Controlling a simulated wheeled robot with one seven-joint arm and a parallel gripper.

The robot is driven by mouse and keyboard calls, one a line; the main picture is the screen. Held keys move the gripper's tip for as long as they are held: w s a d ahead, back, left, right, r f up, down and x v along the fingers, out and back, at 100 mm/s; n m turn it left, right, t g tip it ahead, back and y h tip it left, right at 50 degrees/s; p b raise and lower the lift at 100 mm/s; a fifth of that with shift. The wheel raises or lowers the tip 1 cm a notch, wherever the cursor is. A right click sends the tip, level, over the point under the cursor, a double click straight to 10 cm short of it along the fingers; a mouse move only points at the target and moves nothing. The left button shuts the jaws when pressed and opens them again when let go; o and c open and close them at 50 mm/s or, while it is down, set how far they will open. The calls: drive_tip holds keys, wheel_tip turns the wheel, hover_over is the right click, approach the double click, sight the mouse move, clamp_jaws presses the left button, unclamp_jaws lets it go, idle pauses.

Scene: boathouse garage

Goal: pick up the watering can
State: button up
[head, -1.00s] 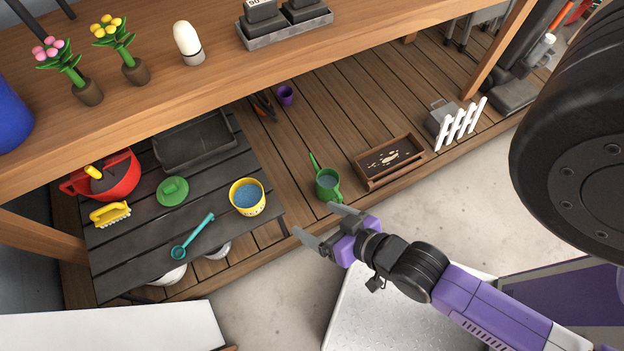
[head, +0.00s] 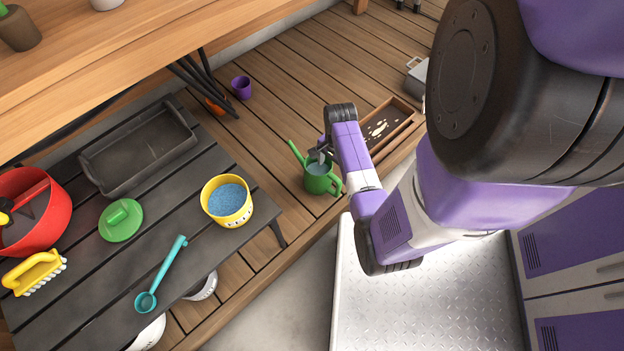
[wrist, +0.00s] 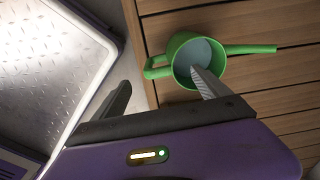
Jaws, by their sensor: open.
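The green watering can (head: 317,182) stands on the lower wooden deck, near its front edge, with its spout up to the left and its handle towards the front. It holds something pale blue-grey. In the wrist view the watering can (wrist: 179,73) lies beyond the fingers, spout to the right, handle to the left. My gripper (head: 320,152) is above the can, partly hidden by my arm. In the wrist view my gripper (wrist: 160,90) is open, one finger overlapping the can's opening and the other left of the handle. I cannot tell whether either touches.
A wooden tray (head: 401,115) sits on the deck right of the can. A black slatted table (head: 180,215) at left carries a yellow bucket (head: 228,219), a teal scoop (head: 160,275) and a red pot (head: 58,215). A purple cup (head: 242,87) stands farther back.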

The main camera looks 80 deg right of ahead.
sight(334, 177)
drive_tip(key=shift+s+d+f+b, duration=0.1)
drive_tip(key=shift+s+f+b, duration=0.1)
drive_tip(key=shift+f, duration=0.2)
drive_tip(key=shift+s+d+f+b, duration=0.1)
drive_tip(key=shift+f+b, duration=0.05)
drive_tip(key=shift+f, duration=0.25)
drive_tip(key=shift+f+b, duration=1.8)
drive_tip(key=shift+f, duration=1.35)
drive_tip(key=shift+c, duration=0.3)
drive_tip(key=shift+d+r, duration=0.1)
clamp_jaws()
